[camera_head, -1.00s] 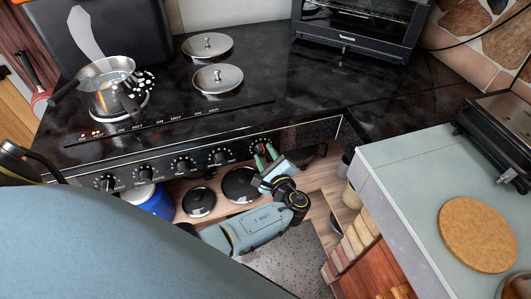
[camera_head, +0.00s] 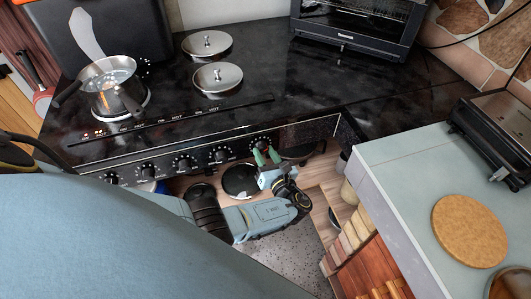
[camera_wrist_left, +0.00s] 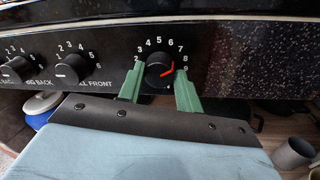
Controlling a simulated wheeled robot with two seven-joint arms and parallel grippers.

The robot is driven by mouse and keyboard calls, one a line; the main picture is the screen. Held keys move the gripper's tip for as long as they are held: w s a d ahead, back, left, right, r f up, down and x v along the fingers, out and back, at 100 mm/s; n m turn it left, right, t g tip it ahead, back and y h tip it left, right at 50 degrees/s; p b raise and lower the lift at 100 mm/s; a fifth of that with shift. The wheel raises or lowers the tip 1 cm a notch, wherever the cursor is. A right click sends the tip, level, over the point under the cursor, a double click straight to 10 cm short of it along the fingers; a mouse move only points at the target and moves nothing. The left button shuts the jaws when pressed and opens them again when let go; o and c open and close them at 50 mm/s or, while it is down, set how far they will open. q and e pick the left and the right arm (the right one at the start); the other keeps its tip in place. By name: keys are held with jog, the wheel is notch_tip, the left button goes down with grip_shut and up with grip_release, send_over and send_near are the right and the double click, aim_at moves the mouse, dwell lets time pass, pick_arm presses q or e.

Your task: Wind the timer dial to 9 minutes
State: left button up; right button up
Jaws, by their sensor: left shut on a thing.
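The timer dial (camera_wrist_left: 158,72) is a black round knob at the right end of the cooker's front panel. White numbers curve around it. Its red pointer aims to the right, toward the 8 and 9 side; the exact mark is hard to tell. My left gripper (camera_wrist_left: 160,88) has its green fingers on either side of the dial, shut on it. In the head view the dial (camera_head: 262,142) is small, and the left gripper (camera_head: 266,156) reaches it from below. My right gripper is not in view.
Other knobs (camera_head: 183,163) line the panel (camera_wrist_left: 95,62) to the left. A steel pot (camera_head: 110,88) stands on the black hob above. Pan lids (camera_head: 240,180) lie below the panel. A pale counter (camera_head: 400,170) stands to the right of my arm.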

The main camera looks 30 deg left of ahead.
pick_arm(q)
jog(key=m, duration=0.7)
jog(key=shift+f+t, duration=0.1)
jog(key=shift+t, duration=0.3)
dwell(0.3)
jog(key=o, duration=1)
jog(key=shift+s, duration=0.1)
jog(key=v, duration=1.3)
jog(key=shift+f+p, duration=0.25)
jog(key=shift+p, duration=0.1)
jog(key=shift+d, duration=0.15)
